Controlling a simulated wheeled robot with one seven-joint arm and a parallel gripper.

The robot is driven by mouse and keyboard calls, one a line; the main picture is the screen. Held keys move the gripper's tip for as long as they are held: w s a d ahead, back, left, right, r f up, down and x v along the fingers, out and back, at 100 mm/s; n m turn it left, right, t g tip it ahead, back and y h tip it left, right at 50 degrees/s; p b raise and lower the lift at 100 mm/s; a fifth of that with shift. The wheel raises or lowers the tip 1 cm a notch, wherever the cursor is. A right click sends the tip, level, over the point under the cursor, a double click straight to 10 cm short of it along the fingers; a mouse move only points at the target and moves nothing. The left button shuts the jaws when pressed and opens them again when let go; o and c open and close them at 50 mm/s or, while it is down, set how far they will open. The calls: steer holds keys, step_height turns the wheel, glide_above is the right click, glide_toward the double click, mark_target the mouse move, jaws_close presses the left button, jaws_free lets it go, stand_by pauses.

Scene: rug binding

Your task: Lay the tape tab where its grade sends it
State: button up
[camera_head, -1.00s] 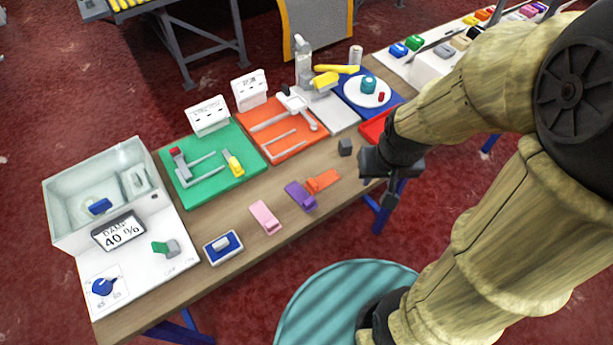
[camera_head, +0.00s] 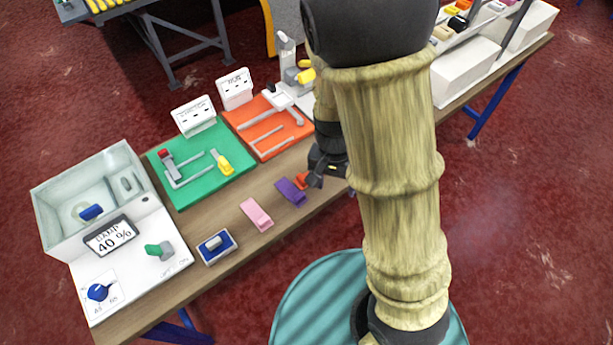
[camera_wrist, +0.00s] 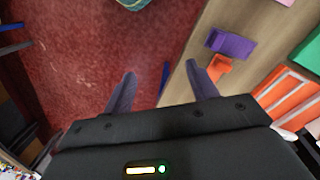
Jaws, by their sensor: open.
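Three folded-looking tabs lie in a row on the wooden table: a pink one (camera_head: 256,214), a purple one (camera_head: 290,192) and an orange one (camera_head: 301,180), partly hidden by my gripper. I cannot tell which is the graded one. My gripper (camera_head: 316,180) is open and empty at the table's front edge, beside the orange tab. In the wrist view my fingers (camera_wrist: 163,84) are spread over the red floor and table edge, with the purple tab (camera_wrist: 233,44) and orange tab (camera_wrist: 219,69) to their right. A green mat (camera_head: 205,189) and an orange mat (camera_head: 237,118) carry grey bars and white signs.
A pale open-topped box (camera_head: 50,222) with a blue item inside stands at left, by a "DAMP 40 %" display (camera_head: 110,237). A green switch (camera_head: 155,250), blue knob (camera_head: 99,292) and blue-and-white pad (camera_head: 217,247) are nearby. My arm hides the table's right part.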

steer(key=w+a+f+m+h+p, duration=0.1)
steer(key=w+a+f+m+h, duration=0.1)
steer(key=a+f+m+h, duration=0.4)
steer(key=a+r+t, duration=0.2)
steer(key=a+t, duration=0.1)
steer(key=a, duration=0.3)
steer(key=w+a+r+t+p, duration=0.1)
steer(key=a+r+t, duration=0.1)
steer(key=a, duration=0.4)
steer(key=shift+a+r+m+t, duration=0.3)
steer(key=shift+r+t, duration=0.1)
steer(key=shift+t, duration=0.1)
steer(key=shift+w+d, duration=0.1)
steer(key=p, duration=0.4)
glide_toward(300, 179)
steer(key=x, duration=0.3)
steer(key=shift+w+d+f, duration=0.1)
steer(key=shift+f, duration=0.1)
steer(key=shift+w+d+f, duration=0.1)
steer(key=shift+f, duration=0.2)
